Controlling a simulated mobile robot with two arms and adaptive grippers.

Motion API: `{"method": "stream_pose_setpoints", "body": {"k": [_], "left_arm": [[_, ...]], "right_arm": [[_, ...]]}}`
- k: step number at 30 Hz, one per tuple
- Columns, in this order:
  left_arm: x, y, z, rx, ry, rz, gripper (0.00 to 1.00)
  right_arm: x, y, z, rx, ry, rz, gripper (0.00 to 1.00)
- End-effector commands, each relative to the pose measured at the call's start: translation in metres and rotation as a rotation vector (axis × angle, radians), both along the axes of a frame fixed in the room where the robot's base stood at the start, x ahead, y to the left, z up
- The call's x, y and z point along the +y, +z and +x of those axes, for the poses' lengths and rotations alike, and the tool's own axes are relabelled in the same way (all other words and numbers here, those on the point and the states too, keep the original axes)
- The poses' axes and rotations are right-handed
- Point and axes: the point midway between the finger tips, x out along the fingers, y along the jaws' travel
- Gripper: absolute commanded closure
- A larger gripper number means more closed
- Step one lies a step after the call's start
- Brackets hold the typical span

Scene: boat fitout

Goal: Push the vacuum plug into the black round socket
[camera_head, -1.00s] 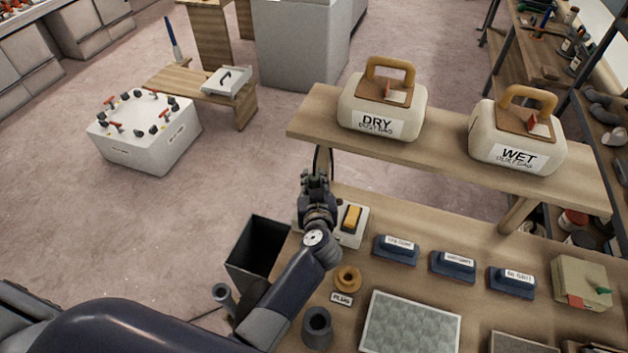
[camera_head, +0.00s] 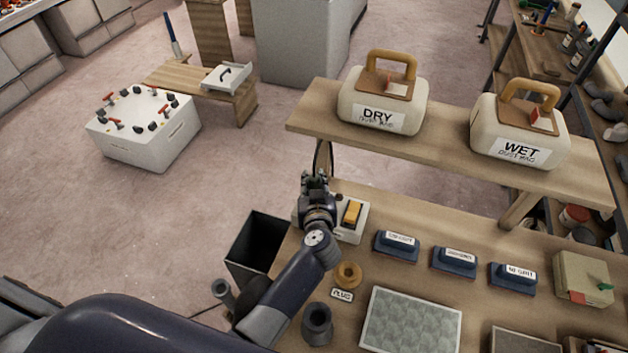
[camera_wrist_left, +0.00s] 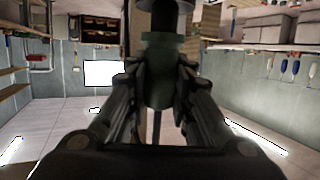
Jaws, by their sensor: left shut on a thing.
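My left gripper (camera_head: 316,183) is at the back left of the workbench, below the shelf board. In the left wrist view its fingers (camera_wrist_left: 160,85) are shut around a dark green cylindrical plug (camera_wrist_left: 160,88). A black round part (camera_wrist_left: 164,22) sits directly at the plug's far end; I cannot tell how deep the plug goes into it. In the head view the arm and gripper hide most of the plug and any socket. A white box (camera_head: 349,233) with a yellow switch stands just right of the gripper. My right gripper is not in view.
A shelf (camera_head: 450,163) with DRY and WET dust bags stands above the bench. A brass ring (camera_head: 348,274) by a label, a dark cup (camera_head: 317,323), several blue sanding blocks (camera_head: 397,246) and a grey mat (camera_head: 410,325) lie on the bench. An open black bin (camera_head: 258,250) stands left.

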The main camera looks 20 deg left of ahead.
Motion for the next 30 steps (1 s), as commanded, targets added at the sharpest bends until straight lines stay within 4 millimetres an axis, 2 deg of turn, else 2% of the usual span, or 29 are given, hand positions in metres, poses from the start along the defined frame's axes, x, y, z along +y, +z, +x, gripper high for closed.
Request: {"method": "stream_pose_setpoints", "body": {"k": [30], "left_arm": [[0.000, -0.027, -0.001, 0.005, 0.000, 0.000, 1.00]], "right_arm": [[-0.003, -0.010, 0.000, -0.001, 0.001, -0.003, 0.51]]}}
